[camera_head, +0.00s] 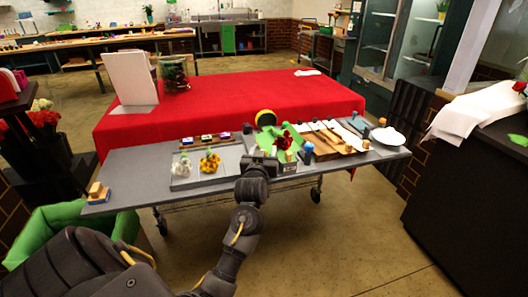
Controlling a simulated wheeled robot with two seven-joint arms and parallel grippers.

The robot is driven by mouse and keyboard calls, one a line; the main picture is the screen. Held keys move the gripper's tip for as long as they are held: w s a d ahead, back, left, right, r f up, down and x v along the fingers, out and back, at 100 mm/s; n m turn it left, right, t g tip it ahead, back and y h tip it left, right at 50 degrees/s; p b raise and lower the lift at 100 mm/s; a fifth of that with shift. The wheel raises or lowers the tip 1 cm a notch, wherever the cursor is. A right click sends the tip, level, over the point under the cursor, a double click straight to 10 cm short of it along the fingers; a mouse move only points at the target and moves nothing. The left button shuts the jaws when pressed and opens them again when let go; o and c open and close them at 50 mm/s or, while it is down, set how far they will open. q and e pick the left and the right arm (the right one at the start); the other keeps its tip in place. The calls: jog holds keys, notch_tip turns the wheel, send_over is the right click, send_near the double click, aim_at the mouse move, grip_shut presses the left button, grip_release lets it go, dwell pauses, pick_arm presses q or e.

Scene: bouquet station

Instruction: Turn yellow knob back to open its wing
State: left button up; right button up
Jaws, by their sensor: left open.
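A small holder with green wings (270,138) stands on the grey table, with a red rose (283,140) lying in its green folds. A blue knob (308,149) stands at its right front corner. No yellow knob shows clearly; one at the left front may be hidden by my left gripper. My left gripper (262,156) is open at the front left of the holder, seen from behind; whether it touches anything cannot be told. A round yellow and black thing (265,118) sits behind the holder. My right gripper is out of view.
On the grey table (140,180), a tray at left holds white flowers (184,166) and yellow flowers (210,161). At right are wooden boards with white-handled tools (328,135) and a white plate (388,136). A red-covered table (220,105) stands behind. The table's left end is mostly clear.

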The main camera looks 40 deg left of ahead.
pick_arm(q)
jog(key=shift+s, duration=0.1)
jog(key=v, duration=1)
jog(key=shift+s+d, duration=0.2)
jog(key=shift+s, duration=0.1)
jog(key=shift+r, duration=0.1)
